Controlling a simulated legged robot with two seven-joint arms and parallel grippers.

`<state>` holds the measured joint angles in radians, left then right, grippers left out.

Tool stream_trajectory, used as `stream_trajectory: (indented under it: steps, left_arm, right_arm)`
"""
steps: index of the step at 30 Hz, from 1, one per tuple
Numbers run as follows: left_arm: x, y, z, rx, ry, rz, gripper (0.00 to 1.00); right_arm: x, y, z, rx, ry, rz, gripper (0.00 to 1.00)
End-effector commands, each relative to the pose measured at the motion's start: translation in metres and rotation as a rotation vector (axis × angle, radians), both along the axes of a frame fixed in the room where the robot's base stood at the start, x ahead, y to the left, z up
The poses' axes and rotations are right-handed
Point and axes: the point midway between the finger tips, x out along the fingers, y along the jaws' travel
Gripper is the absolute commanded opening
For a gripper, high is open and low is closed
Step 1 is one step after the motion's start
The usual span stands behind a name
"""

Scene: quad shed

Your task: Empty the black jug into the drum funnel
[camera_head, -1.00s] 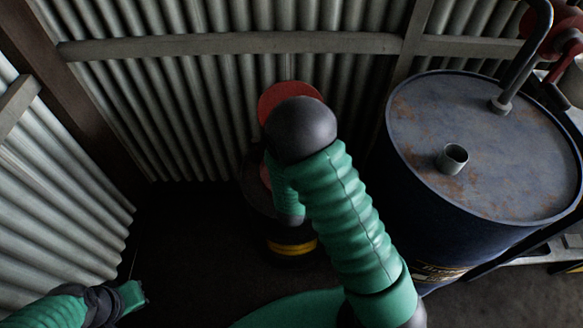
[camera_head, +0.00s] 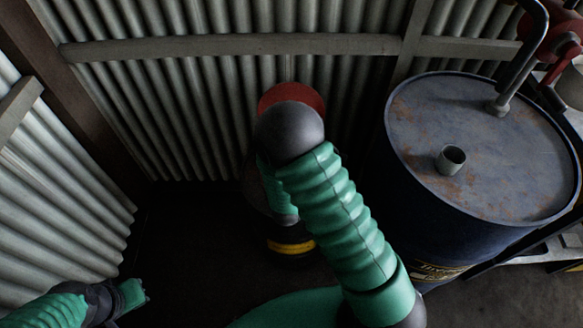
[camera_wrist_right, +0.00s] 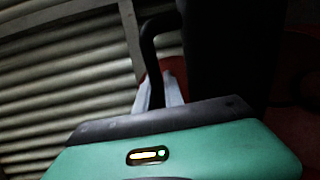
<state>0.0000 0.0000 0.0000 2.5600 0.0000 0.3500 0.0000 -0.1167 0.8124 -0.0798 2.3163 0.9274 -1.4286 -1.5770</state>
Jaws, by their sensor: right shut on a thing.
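The blue drum (camera_head: 420,215) stands at the right, with a rusty top. A short open grey tube (camera_head: 451,160) rises from its top. No clear funnel shape shows there. My right arm crosses the middle of the head view and hides its gripper. In the right wrist view my right gripper (camera_wrist_right: 160,92) is shut on the curved dark handle of the black jug (camera_wrist_right: 232,50). The jug's body fills the upper right, and its mouth is out of view. My left gripper (camera_head: 132,294) is at the lower left, away from the drum; its jaws are unclear.
A bent grey pipe (camera_head: 522,60) with red parts rises from the drum's far side. A red rounded thing (camera_head: 291,96) shows behind my right arm. A dark round thing with a yellow band (camera_head: 290,248) is low behind the arm. Corrugated walls (camera_head: 200,120) close the back and left.

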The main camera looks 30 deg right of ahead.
Motion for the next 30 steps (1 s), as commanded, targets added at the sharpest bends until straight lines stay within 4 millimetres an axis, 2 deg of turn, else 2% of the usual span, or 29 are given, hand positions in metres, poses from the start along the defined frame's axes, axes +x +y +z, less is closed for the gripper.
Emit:
stream_trajectory:
  steps: [30]
  left_arm:
    - [0.0,0.0,0.023,0.0,0.0,0.0,0.0]
  right_arm:
    - [0.012,0.01,0.007,-0.079,0.091,0.001,0.0]
